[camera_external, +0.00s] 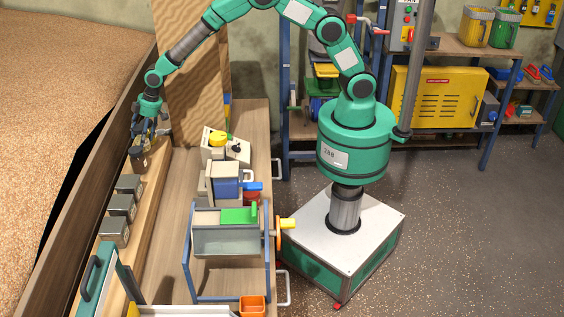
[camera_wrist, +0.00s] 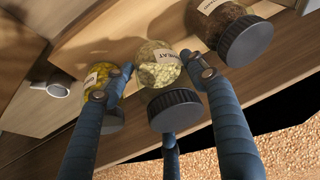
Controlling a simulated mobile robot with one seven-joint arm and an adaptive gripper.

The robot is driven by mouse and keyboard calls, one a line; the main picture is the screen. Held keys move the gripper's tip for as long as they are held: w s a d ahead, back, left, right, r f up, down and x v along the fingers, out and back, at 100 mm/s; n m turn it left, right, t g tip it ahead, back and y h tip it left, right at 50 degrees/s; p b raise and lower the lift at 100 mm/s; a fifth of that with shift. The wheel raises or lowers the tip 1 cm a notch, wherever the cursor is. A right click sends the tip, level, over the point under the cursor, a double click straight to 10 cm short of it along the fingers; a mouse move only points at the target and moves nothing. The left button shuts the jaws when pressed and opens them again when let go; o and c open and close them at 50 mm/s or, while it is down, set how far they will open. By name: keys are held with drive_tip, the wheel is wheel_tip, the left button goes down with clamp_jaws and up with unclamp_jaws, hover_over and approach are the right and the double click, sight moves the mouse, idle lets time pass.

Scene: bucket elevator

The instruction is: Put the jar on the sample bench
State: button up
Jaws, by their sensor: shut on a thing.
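My gripper (camera_external: 146,122) has blue-grey fingers and points down at the far end of a row of jars. In the wrist view, my gripper (camera_wrist: 157,72) is shut on a jar (camera_wrist: 157,62) with pale grains, a partly readable white label and a black lid. In the external view, the held jar (camera_external: 139,161) is mostly dark and partly covered by the fingers. I cannot tell whether it is clear of its ledge. The long wooden bench (camera_external: 168,240), which carries several devices, may be the sample bench; no label confirms it.
Several other lidded jars (camera_external: 122,206) stand in line on the wooden ledge. A yellow-filled jar (camera_wrist: 98,78) and a dark-filled jar (camera_wrist: 222,22) flank the held one closely. A wooden panel (camera_external: 190,90) rises behind. A blue-framed device (camera_external: 188,250) occupies the bench's right side. Grain (camera_external: 60,70) lies left.

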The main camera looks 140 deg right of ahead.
drive_tip(key=shift+f, duration=0.1)
idle(0.3)
drive_tip(key=shift+f+b, duration=0.3)
drive_tip(key=shift+f, duration=1.35)
drive_tip(key=o, duration=1.4)
drive_tip(key=shift+f, duration=0.15)
drive_tip(key=shift+o, duration=0.2)
drive_tip(key=shift+r, duration=0.6)
drive_tip(key=p+v, duration=0.1)
drive_tip(key=v, duration=1)
drive_tip(key=shift+s+a, duration=0.15)
